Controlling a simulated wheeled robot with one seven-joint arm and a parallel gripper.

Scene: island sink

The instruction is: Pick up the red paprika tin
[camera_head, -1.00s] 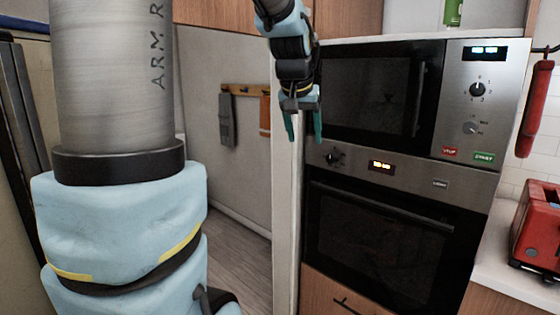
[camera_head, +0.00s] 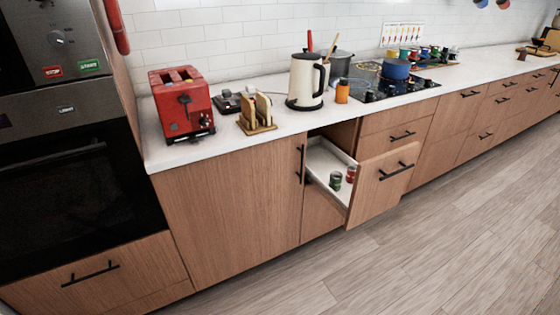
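A small tin with red on it (camera_head: 350,174), too small to read a label, stands in an open drawer (camera_head: 323,158) below the counter, near the drawer's front panel. A green tin (camera_head: 335,180) stands just to its left, also in the drawer. My gripper is not in view now, so I cannot see whether it is open or shut.
The drawer's wooden front (camera_head: 385,180) juts out over the floor. On the counter (camera_head: 225,132) stand a red toaster (camera_head: 182,103), a toast rack (camera_head: 257,113), a kettle (camera_head: 303,82), an orange jar (camera_head: 342,91) and a blue pot (camera_head: 396,70). The wooden floor (camera_head: 430,240) is clear.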

